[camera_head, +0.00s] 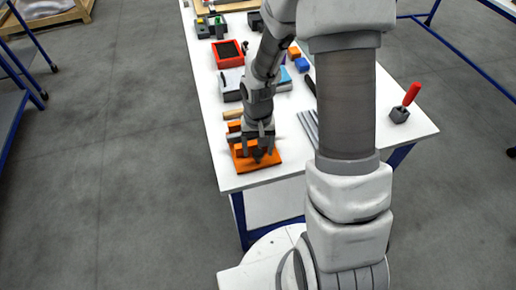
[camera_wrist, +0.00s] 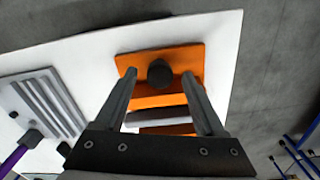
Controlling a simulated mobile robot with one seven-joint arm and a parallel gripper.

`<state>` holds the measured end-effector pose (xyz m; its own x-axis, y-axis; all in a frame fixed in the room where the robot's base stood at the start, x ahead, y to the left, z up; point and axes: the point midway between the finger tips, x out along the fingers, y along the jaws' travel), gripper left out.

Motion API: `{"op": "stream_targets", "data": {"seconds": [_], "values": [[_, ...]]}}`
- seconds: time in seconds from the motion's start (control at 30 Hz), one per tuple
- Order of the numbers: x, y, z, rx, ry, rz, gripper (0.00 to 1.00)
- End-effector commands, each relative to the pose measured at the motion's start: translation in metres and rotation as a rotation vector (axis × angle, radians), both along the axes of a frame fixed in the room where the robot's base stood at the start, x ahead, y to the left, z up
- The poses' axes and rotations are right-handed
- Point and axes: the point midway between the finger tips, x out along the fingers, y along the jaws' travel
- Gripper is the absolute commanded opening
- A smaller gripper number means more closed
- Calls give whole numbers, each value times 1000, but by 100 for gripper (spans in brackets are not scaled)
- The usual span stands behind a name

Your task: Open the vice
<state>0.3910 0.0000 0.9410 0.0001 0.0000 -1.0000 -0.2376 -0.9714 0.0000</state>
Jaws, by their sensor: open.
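The orange vice (camera_head: 242,164) sits at the near left corner of the white table. In the wrist view the vice (camera_wrist: 190,56) shows its flat orange plate, an orange crossbar and grey bars behind it. A dark round knob (camera_wrist: 160,74) stands out from the vice toward the camera. My gripper (camera_head: 260,153) is over the vice, pointing down. In the wrist view my gripper (camera_wrist: 159,76) is open, with one finger on each side of the knob and visible gaps between. The head view hides the knob behind my gripper, and I cannot tell how far apart the vice jaws are.
The white table (camera_head: 405,133) also bears a red tray (camera_head: 228,54), a grey ribbed block (camera_wrist: 50,103), and a red-handled tool in a grey holder (camera_head: 406,103). Several small parts lie farther back. The floor left of the table is clear.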

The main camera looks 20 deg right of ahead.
Motion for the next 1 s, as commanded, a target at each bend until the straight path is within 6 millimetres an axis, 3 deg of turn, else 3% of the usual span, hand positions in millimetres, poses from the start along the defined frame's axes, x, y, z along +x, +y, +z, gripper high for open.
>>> {"op": "stream_targets", "data": {"seconds": [0.3,0.7,1.0], "values": [[0,0,-3,0,0,0,72],[0,0,-3,0,0,0,2],[0,0,-3,0,0,14,0]]}}
